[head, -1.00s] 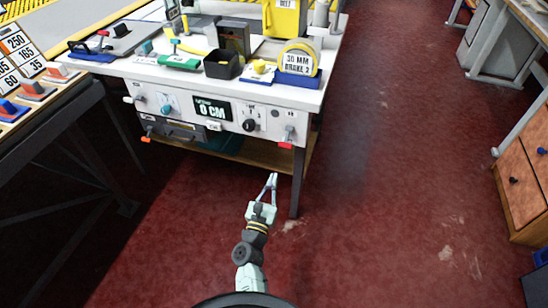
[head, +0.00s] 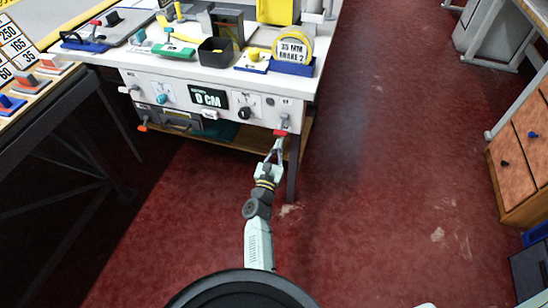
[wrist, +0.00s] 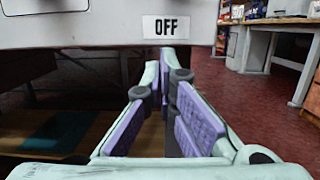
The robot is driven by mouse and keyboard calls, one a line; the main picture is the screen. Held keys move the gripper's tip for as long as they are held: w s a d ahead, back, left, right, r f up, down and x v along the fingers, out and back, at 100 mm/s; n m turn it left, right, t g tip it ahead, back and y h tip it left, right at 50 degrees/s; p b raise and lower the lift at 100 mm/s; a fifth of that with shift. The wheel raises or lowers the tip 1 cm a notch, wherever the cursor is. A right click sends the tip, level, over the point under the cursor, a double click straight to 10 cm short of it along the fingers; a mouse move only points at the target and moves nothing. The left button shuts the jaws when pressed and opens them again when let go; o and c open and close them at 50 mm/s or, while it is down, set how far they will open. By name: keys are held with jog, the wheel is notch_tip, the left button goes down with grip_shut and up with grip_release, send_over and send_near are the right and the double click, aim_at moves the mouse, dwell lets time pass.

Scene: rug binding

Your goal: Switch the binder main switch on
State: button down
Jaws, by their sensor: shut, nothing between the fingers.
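The binder's white control panel (head: 180,92) runs along the front of the white table. A lever with a red handle (head: 281,132) hangs at the panel's right end and points down. It looks like the main switch, but its lettering is too small to read. In the wrist view an OFF label (wrist: 166,27) sits on the panel's lower edge; the lever itself does not show there. My gripper (head: 279,145) is just below the red handle, shut and empty. I cannot tell whether it touches the handle. In the wrist view its fingertips (wrist: 168,52) meet just below the label.
A second lever with an orange-red handle (head: 142,127) hangs at the panel's left end. Knobs and a "0 CM" display (head: 208,98) lie between. A wooden shelf (head: 245,148) is under the table, beside a dark table leg (head: 292,170). Red floor is open to the right.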

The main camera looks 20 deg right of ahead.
aim_at(282, 126)
jog(key=shift+s+a+r+p, duration=0.15)
jog(key=shift+s+r+p, duration=0.1)
jog(key=shift+r+p, duration=0.35)
jog(key=shift+s+a+r+p, duration=0.2)
jog(key=shift+r+p, duration=0.35)
jog(key=shift+s+a+r+p, duration=0.15)
jog(key=shift+s+r+p, duration=0.1)
jog(key=shift+r+p, duration=0.35)
